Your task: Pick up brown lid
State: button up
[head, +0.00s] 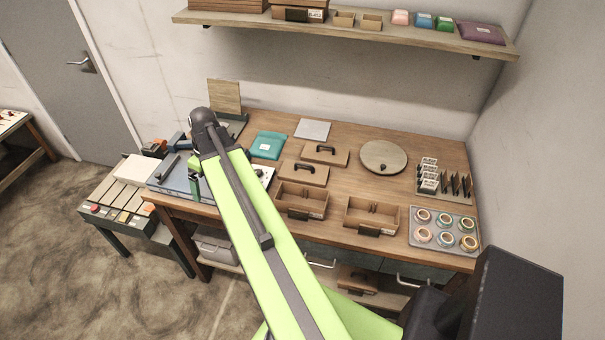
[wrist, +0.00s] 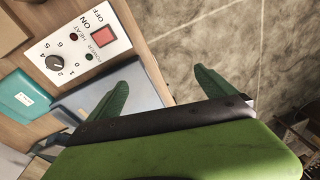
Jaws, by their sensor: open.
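Two brown lids with black handles lie on the table in the head view. One lid (head: 341,158) is farther back, and the other lid (head: 316,177) is nearer and a little left. My gripper (wrist: 160,88) is open and empty in the wrist view, its two green fingers spread over the table's edge and the floor. In the head view its green fingers (head: 194,186) hang partly hidden behind my arm, near the table's left end, apart from both lids. A brown piece at the wrist view's top left corner is too cropped to identify.
Two open brown boxes (head: 300,203) (head: 371,217) stand in front of the lids. A round turntable (head: 384,157) is right of them, a teal packet (head: 267,145) left. A tape tray (head: 444,242) is at front right. A control panel (wrist: 82,43) lies close to my gripper.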

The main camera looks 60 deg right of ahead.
jog(key=shift+n+t, duration=0.3)
jog(key=shift+t, duration=0.3)
jog(key=s+d, duration=0.2)
jog(key=d, duration=0.4)
jog(key=s+d, duration=0.2)
jog(key=d, duration=0.3)
jog(key=s+d, duration=0.3)
jog(key=d, duration=0.3)
jog(key=shift+d+r, duration=0.3)
jog(key=shift+r, duration=0.05)
jog(key=s+d+r+n+t, duration=0.1)
jog(key=s+d+t, duration=0.1)
jog(key=s+d, duration=1.55)
jog(key=b, duration=1.1)
send_over(307, 172)
jog(key=s+d, duration=0.1)
jog(key=s, duration=0.2)
jog(key=f, duration=1.1)
jog(key=shift+w, duration=0.25)
jog(key=shift+w+a+f, duration=0.1)
jog(key=shift+w+f, duration=0.15)
jog(key=b+x, duration=0.5)
jog(key=shift+w, duration=0.15)
jog(key=shift+a+r, duration=0.1)
jog(key=shift+r, duration=0.05)
jog(key=c, duration=1)
